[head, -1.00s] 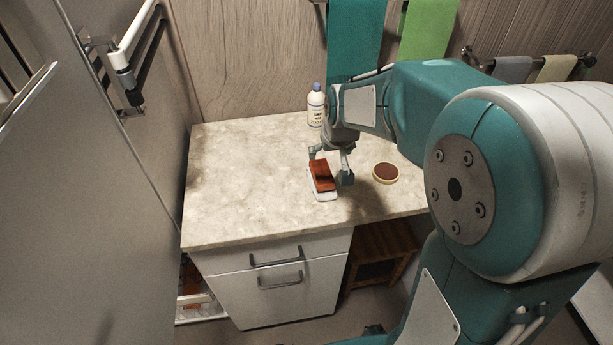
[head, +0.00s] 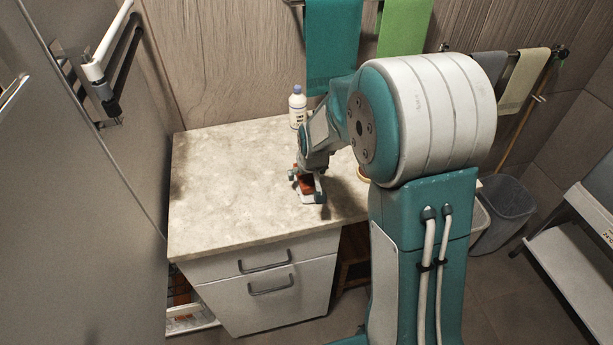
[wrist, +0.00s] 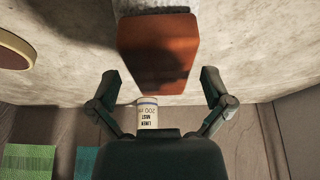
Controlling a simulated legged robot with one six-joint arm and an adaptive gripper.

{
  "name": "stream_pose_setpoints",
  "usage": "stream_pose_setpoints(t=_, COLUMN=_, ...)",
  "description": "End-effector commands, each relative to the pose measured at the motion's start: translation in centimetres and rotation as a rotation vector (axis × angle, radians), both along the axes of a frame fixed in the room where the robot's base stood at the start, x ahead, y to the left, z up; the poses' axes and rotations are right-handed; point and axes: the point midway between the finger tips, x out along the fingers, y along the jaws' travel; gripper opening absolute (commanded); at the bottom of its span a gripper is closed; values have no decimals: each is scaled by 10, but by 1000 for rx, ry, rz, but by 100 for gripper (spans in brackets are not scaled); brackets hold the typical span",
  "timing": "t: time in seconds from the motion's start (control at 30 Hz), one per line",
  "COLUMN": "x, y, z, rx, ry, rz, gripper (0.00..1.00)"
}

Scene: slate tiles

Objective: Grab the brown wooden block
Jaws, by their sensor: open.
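The brown wooden block (wrist: 158,62) is reddish-brown and lies on top of a pale, white object (wrist: 155,6) on the counter. In the head view the block (head: 305,184) is partly hidden by my gripper (head: 307,188), which is directly over it. In the wrist view my gripper (wrist: 160,88) is open, with one finger to each side of the block's near end. The fingers look apart from the block, and no contact shows.
A white bottle with a blue cap (head: 297,106) stands behind my gripper on the stone counter (head: 225,185). A round brown-topped item (wrist: 14,48) lies beside the block, mostly hidden behind my arm in the head view. The counter's left part is clear.

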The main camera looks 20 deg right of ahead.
Motion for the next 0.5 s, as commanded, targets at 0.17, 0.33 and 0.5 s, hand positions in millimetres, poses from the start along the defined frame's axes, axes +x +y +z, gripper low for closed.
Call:
stream_pose_setpoints(t=0.17, x=0, y=0, z=0, rx=0, ry=0, rz=0, gripper=100)
stream_pose_setpoints(t=0.33, x=0, y=0, z=-1, rx=0, ry=0, rz=0, gripper=100)
stream_pose_setpoints(t=0.5, x=0, y=0, z=-3, rx=0, ry=0, rz=0, gripper=100)
